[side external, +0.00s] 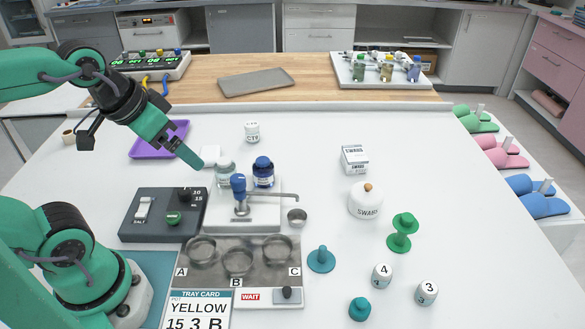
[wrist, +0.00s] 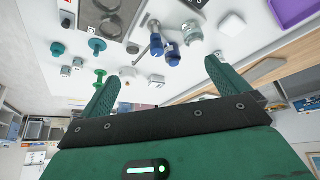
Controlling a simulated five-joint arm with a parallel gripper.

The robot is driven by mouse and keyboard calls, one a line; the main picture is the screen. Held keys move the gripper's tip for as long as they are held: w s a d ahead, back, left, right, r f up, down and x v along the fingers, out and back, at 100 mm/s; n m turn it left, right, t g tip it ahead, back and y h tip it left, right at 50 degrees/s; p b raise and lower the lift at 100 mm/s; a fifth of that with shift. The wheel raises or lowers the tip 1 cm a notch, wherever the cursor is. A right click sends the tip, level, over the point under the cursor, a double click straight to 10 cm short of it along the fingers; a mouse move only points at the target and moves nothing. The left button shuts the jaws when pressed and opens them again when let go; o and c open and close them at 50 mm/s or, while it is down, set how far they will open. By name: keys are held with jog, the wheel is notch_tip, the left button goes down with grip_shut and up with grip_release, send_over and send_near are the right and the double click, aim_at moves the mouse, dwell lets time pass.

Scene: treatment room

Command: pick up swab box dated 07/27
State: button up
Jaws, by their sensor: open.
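A white box (side external: 354,159) with dark SWABS lettering stands on the white table, right of the middle in the side view. Its date is too small to read. In the wrist view a small white box (wrist: 157,80) shows between my fingers in the distance. My gripper (side external: 190,157) is raised at the left, well apart from the box, above the table near the purple tray. In the wrist view my gripper (wrist: 160,72) has its two green fingers spread wide, with nothing held between them.
A white SWABS jar (side external: 366,203) stands just in front of the box, with a green spool-shaped piece (side external: 401,232) nearby. Bottles, including a blue one (side external: 263,173), stand between my gripper and the box. Clear table lies behind and right of the box.

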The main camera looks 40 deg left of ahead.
jog(key=shift+w+r, duration=0.1)
jog(key=m, duration=0.9)
send_over(355, 154)
jog(key=s, duration=0.3)
notch_tip(355, 154, down, 16)
jog(key=shift+w+a+f+h, duration=0.15)
jog(key=shift+w+f, duration=0.05)
jog(key=shift+f, duration=0.35)
jog(key=shift+w+a+f+h, duration=0.1)
jog(key=shift+w+f+h, duration=0.1)
jog(key=shift+f, duration=0.3)
jog(key=shift+x, duration=2.6)
jog(key=shift+s, duration=0.15)
